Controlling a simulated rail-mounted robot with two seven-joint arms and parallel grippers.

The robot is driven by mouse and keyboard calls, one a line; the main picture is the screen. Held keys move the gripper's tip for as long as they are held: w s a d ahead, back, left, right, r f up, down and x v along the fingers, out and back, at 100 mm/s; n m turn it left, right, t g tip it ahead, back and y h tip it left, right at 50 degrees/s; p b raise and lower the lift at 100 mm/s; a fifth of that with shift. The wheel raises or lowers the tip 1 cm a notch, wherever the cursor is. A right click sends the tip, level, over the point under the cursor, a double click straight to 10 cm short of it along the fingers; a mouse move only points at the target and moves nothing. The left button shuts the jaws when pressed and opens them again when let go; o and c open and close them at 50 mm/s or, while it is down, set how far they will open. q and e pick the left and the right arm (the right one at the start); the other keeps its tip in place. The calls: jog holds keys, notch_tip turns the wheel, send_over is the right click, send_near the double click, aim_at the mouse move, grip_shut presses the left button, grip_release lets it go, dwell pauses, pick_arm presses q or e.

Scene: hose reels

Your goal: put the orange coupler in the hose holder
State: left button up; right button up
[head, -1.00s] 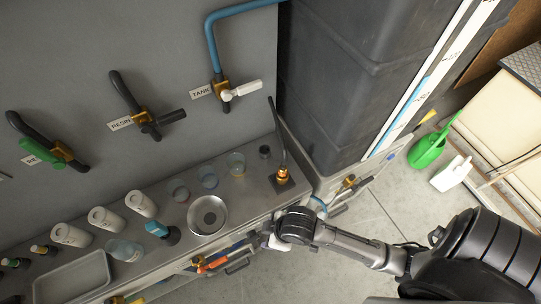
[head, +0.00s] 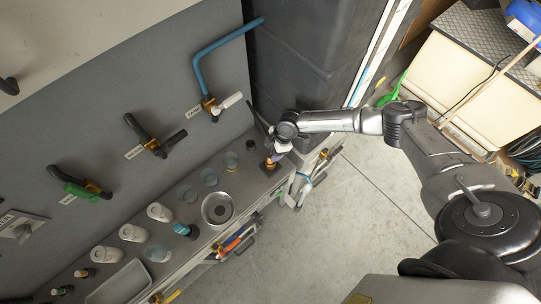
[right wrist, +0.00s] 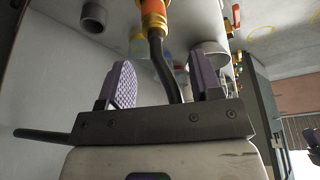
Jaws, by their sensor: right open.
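The orange coupler (head: 269,164) is at the bench's right end near the wall, with a thin black hose at it. In the right wrist view the orange coupler (right wrist: 153,12) is at the top edge, and its black hose (right wrist: 160,65) runs down between my fingers. My right gripper (head: 275,152) is right at the coupler in the head view. In the right wrist view the gripper (right wrist: 160,68) is open, with purple pads on either side of the hose, apart from it. I cannot pick out the hose holder with certainty. My left gripper is out of view.
The metal bench carries a round dish (head: 217,209), white canisters (head: 160,212), glass jars and a tray (head: 120,283). Valves with a blue pipe (head: 222,41) are on the wall. A tall dark tank (head: 300,50) stands behind. Tools hang along the bench front; the floor there is clear.

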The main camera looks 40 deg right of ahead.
aim_at(269, 157)
jog(key=shift+w+d+f, duration=0.1)
jog(key=shift+d+f, duration=0.2)
jog(key=shift+f, duration=0.1)
jog(key=shift+b+x, duration=1.7)
jog(key=shift+x, duration=0.7)
jog(key=shift+a, duration=0.1)
jog(key=shift+r, duration=0.1)
jog(key=shift+c, duration=0.5)
jog(key=c, duration=0.9)
grip_shut()
